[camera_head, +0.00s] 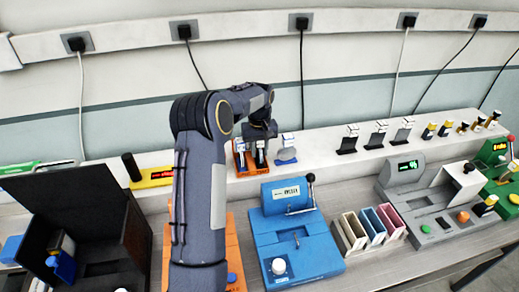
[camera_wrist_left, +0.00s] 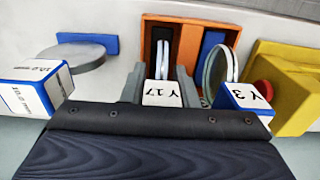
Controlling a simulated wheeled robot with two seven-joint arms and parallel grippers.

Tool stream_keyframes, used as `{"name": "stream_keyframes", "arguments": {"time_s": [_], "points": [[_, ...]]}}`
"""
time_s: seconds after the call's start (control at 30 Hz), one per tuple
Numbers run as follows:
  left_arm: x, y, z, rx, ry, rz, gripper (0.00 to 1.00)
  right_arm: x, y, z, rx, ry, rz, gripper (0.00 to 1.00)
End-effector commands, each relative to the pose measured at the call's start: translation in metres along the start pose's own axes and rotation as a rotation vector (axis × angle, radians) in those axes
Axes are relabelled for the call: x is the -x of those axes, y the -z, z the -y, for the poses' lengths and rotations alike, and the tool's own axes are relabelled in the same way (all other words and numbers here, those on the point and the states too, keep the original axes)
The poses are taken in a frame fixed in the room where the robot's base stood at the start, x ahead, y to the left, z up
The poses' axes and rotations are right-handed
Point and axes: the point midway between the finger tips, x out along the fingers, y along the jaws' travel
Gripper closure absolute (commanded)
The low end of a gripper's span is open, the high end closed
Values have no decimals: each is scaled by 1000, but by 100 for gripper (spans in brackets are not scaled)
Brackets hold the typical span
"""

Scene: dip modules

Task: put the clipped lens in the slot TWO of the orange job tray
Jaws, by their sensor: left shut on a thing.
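My left gripper (camera_wrist_left: 160,92) is shut on a white block marked Y 17 (camera_wrist_left: 163,93), which carries a thin upright round lens (camera_wrist_left: 162,60). In the head view my left gripper (camera_head: 259,143) is over the orange job tray (camera_head: 243,172) on the back ledge. The tray also shows in the wrist view (camera_wrist_left: 182,20). The held lens lines up with the tray's dark compartment; how deep it sits, I cannot tell. A second lens (camera_wrist_left: 217,70), with a blue and white block marked Y 3 (camera_wrist_left: 243,98), stands at the tray's right compartment. Slot labels are hidden. My right gripper is out of view.
A grey disc with a blue and white block marked 10.0 mm (camera_wrist_left: 38,88) lies left of the tray in the wrist view. A yellow device with a red button (camera_wrist_left: 285,85) stands close on the right. A blue machine (camera_head: 290,235) stands below the ledge.

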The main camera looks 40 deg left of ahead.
Motion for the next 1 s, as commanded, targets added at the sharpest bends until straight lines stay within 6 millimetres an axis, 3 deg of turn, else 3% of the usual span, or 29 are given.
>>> {"name": "stream_keyframes", "arguments": {"time_s": [0.27,0.3,0.43,0.77,0.87,1.0], "points": [[-4,0,0,0,0,0,96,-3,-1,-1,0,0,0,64],[-3,0,0,0,-1,0,68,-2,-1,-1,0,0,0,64],[-3,0,0,0,0,1,51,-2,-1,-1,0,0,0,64],[2,0,0,0,0,0,51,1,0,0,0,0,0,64],[11,0,0,0,-1,-2,51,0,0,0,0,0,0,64],[38,0,-1,0,-3,-3,51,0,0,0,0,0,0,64]]}}
